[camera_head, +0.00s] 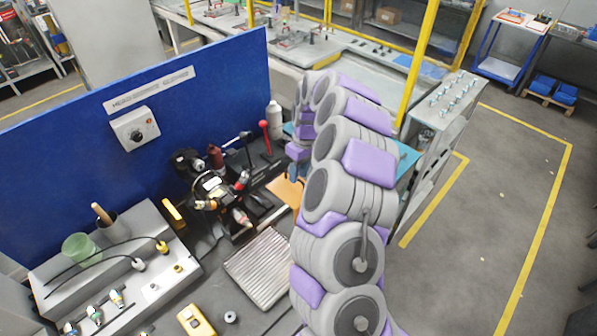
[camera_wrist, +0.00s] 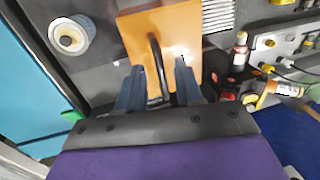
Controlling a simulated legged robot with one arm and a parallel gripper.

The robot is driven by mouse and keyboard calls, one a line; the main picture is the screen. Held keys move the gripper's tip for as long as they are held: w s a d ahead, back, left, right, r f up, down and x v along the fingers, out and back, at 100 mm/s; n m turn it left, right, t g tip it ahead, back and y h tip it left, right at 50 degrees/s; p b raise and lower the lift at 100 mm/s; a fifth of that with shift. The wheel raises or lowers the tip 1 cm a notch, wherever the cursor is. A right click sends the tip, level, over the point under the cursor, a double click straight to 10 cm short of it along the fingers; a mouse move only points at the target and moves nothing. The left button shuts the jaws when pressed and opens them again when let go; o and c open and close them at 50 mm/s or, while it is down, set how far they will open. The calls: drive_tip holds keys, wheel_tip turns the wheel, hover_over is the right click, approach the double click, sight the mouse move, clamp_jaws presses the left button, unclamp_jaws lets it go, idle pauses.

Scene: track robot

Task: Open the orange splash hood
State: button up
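The orange splash hood (camera_wrist: 187,35) is a flat orange panel in the upper middle of the wrist view. A dark curved handle (camera_wrist: 155,55) stands on it. My gripper (camera_wrist: 158,88) is open, with its two blue-grey fingers on either side of the handle. Gaps show between the handle and both fingers, so it is not clamped. The handle's lower end runs down between the fingers toward the gripper body. In the head view the hood (camera_head: 284,191) shows left of my arm, partly hidden by it, and lies low over the bench.
A ribbed metal tray (camera_head: 262,268) lies in front of the hood. A dark machine with bottles (camera_head: 215,185) stands to its left, before a blue panel (camera_head: 70,130). A red-knobbed lever (camera_head: 265,137) rises behind. Open floor lies right of my arm.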

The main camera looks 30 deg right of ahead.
drive_tip(key=w+d+r, duration=0.1)
drive_tip(key=d+r, duration=0.2)
drive_tip(key=r, duration=1.4)
drive_tip(key=shift+d+b, duration=0.15)
drive_tip(key=shift+b, duration=0.2)
drive_tip(key=shift+w+f, duration=0.1)
drive_tip(key=s+a+f+b, duration=0.2)
drive_tip(key=s+a+b, duration=0.5)
drive_tip(key=s+a, duration=1)
drive_tip(key=s+a+f+m+b, duration=0.1)
drive_tip(key=s+f+b, duration=0.1)
drive_tip(key=s+f, duration=0.2)
drive_tip(key=s+a+f+m+h+b, duration=0.1)
drive_tip(key=s+f, duration=0.4)
drive_tip(key=s, duration=0.6)
drive_tip(key=s+a+f+m+g+h+b, duration=0.1)
drive_tip(key=s+f+b, duration=0.2)
drive_tip(key=s+f, duration=0.2)
drive_tip(key=s, duration=0.3)
drive_tip(key=shift+m+b, duration=0.3)
